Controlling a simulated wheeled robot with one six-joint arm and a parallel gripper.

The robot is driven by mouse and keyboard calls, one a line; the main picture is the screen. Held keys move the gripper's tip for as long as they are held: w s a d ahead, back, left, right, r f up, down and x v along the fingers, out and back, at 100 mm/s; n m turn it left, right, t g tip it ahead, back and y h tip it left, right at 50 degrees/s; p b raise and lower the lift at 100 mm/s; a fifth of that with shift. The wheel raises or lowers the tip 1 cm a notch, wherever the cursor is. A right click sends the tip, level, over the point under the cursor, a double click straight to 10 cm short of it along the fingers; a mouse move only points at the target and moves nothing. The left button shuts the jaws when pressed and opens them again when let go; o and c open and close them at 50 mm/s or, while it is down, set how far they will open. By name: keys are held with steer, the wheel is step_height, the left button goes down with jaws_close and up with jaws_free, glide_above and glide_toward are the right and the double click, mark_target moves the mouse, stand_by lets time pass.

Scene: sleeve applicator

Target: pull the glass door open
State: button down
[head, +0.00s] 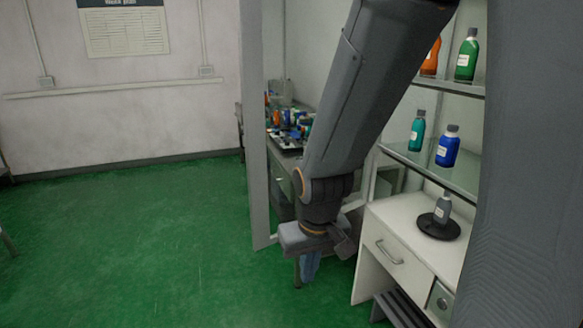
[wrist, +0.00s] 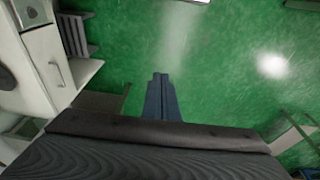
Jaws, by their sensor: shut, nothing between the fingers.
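The glass door (head: 257,150) has a pale grey frame. It stands swung out at an angle, left of the shelves, and a bench shows through its glass. My arm hides part of the door. My gripper (head: 309,270) points down in front of the door's lower part, with its blue-grey fingers together and empty. In the wrist view the closed fingers (wrist: 160,80) are over green floor. I cannot tell whether they touch the door, and I see no door handle.
Glass shelves at right hold several bottles, including a blue one (head: 447,147). Below is a white drawer unit (head: 405,262) with a grey bottle (head: 442,208) on a dark round base. Green floor (head: 130,240) at left is clear.

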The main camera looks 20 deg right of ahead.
steer(key=w+d+f+t, duration=0.1)
steer(key=w+d+t, duration=0.2)
steer(key=w, duration=0.3)
steer(key=n+t+y+b, duration=0.3)
steer(key=t+y, duration=0.2)
steer(key=t, duration=0.7)
glide_toward(258, 163)
steer(key=p+x, duration=0.4)
steer(key=x, duration=0.1)
